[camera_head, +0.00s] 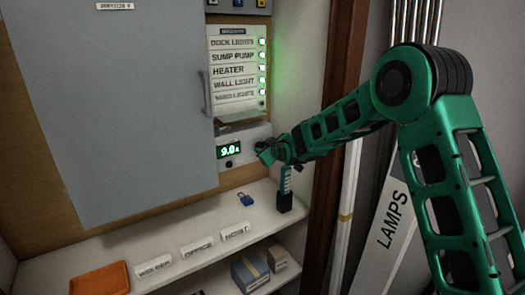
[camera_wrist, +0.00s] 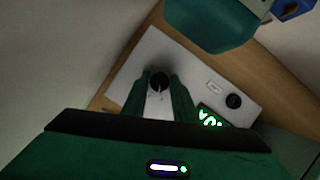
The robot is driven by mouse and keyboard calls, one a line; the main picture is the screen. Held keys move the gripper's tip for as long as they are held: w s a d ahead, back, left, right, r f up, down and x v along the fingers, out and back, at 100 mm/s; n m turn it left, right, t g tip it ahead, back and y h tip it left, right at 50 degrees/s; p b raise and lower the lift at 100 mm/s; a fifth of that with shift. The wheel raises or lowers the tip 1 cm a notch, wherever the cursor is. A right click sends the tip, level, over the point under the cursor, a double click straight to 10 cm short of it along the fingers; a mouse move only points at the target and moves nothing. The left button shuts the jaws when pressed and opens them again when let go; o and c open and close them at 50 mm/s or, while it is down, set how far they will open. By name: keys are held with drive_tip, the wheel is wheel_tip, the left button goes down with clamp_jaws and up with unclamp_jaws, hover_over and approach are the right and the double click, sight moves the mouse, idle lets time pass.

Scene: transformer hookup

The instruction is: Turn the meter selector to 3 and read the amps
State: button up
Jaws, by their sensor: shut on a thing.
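The white meter panel (camera_head: 236,137) is on the back wall below the list of labels. Its green display (camera_head: 230,151) reads about 9.0 A; the unit letter is blurred. The display also shows at an angle in the wrist view (camera_wrist: 209,116). The dark round selector knob (camera_wrist: 158,80) with a pale pointer mark is on the panel in the wrist view. My gripper (camera_wrist: 160,94) is shut on it, a finger on each side. In the head view my gripper (camera_head: 266,152) covers the knob. The selector's position numbers cannot be read.
A small black button (camera_wrist: 234,101) is beside the display. A grey cabinet door (camera_head: 120,100) is left of the panel. The shelf below holds a blue padlock (camera_head: 246,200), a black-based upright piece (camera_head: 285,200), name tags (camera_head: 235,232) and an orange tray (camera_head: 100,279).

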drive_tip(key=m+y, duration=0.1)
drive_tip(key=m+g, duration=0.1)
drive_tip(key=m, duration=0.1)
drive_tip(key=shift+w+d+g+y, duration=0.1)
drive_tip(key=shift+d+g+y, duration=0.1)
drive_tip(key=shift+g+y, duration=0.15)
drive_tip(key=shift+m, duration=0.3)
idle(0.3)
drive_tip(key=o, duration=1)
drive_tip(key=v, duration=0.7)
drive_tip(key=shift+d, duration=0.25)
drive_tip(key=shift+s, duration=0.2)
